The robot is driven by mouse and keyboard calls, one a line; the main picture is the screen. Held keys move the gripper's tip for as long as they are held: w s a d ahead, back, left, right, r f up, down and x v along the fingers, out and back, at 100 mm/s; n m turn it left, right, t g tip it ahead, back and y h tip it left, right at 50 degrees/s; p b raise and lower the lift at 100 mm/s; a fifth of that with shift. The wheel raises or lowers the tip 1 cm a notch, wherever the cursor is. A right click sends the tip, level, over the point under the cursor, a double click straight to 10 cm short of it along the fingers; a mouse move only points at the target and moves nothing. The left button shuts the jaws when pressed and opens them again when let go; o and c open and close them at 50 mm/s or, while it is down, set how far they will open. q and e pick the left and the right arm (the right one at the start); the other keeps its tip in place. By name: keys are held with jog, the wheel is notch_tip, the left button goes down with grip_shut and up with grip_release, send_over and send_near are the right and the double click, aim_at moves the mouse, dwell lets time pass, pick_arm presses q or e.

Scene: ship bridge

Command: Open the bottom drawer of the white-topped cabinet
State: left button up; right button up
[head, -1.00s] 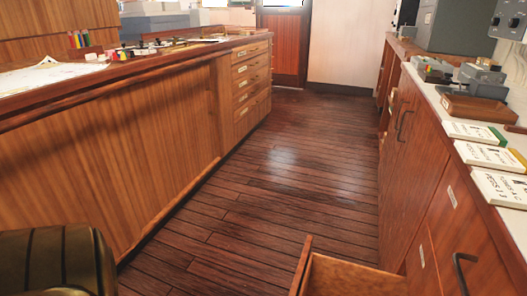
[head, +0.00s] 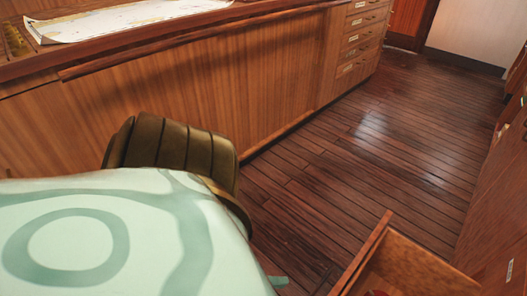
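A wooden drawer (head: 364,254) stands pulled out from the cabinet on the right, at the bottom of the head view. Its front panel and part of its inside show; the frame's lower edge cuts off the rest. The cabinet's reddish wood front (head: 497,225) runs along the right edge. Its white top is out of view. A small teal tip (head: 278,282), likely part of my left gripper, shows low beside my mint-green arm, left of the drawer front and apart from it in the picture. Its fingers cannot be made out. My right gripper is not in view.
A long wooden chart counter (head: 215,95) with a chart (head: 130,18) on it runs along the left. Several small labelled drawers (head: 362,40) are at its far end. The dark plank floor (head: 370,150) between counter and cabinet is clear.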

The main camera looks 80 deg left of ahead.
pick_arm(q)
jog(key=v, duration=0.3)
jog(key=shift+f, duration=0.1)
dwell(0.5)
